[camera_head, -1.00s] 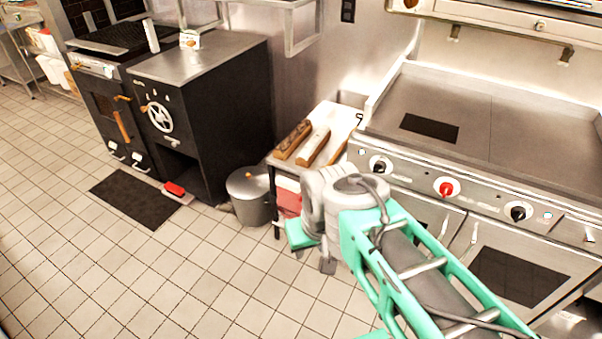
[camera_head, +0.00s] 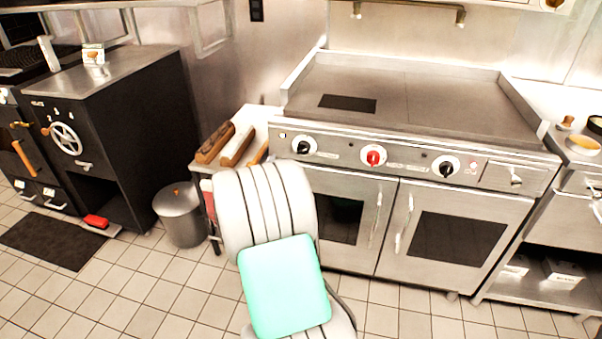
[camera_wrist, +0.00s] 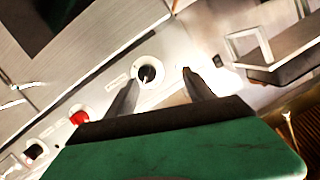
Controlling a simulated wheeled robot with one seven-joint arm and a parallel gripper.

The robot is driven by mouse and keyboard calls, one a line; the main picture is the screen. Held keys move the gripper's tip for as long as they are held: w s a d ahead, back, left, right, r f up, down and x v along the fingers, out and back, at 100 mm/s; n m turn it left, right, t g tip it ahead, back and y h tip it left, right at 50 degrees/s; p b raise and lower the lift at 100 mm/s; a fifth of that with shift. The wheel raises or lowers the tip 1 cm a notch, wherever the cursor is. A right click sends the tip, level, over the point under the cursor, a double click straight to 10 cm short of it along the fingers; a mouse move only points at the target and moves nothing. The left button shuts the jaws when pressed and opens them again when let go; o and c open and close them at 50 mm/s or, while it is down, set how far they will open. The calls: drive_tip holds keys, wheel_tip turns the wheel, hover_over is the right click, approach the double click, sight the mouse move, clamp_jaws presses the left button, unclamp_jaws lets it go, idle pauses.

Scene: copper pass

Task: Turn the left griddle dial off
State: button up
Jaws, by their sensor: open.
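The left griddle dial (camera_head: 304,146) has a black knob on a white disc, at the left end of the griddle's front panel. In the wrist view this dial (camera_wrist: 148,72) shows ahead, between the two dark fingers but nearer the left one. My gripper (camera_wrist: 160,76) is open and empty, with its fingers pointing at the panel; whether they touch it I cannot tell. In the head view my arm's white and green links hide the gripper. The griddle (camera_head: 440,95) has a flat steel top.
A red dial (camera_head: 374,155) and another black dial (camera_head: 447,167) sit to the right on the same panel. A side table with wooden-handled items (camera_head: 236,146) stands left of the griddle, with a grey pot (camera_head: 180,215) on the floor. Oven doors (camera_head: 450,235) are below the panel.

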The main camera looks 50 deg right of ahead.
sight(303, 151)
drive_tip(key=d, duration=0.3)
drive_tip(key=w+d+f+h, duration=0.1)
drive_tip(key=d, duration=0.3)
drive_tip(key=d+h, duration=0.1)
drive_tip(key=d, duration=0.2)
drive_tip(key=shift+w+d+f+m+t, duration=0.15)
drive_tip(key=shift+d+f+m+t, duration=0.15)
drive_tip(key=shift+t, duration=0.1)
clamp_jaws()
drive_tip(key=n+b, duration=0.1)
drive_tip(key=n, duration=0.4)
drive_tip(key=shift+g+b, duration=0.3)
drive_tip(key=shift+b, duration=0.1)
drive_tip(key=n, duration=0.4)
drive_tip(key=shift+r+b, duration=0.1)
drive_tip(key=shift+b, duration=0.3)
drive_tip(key=shift+n, duration=0.4)
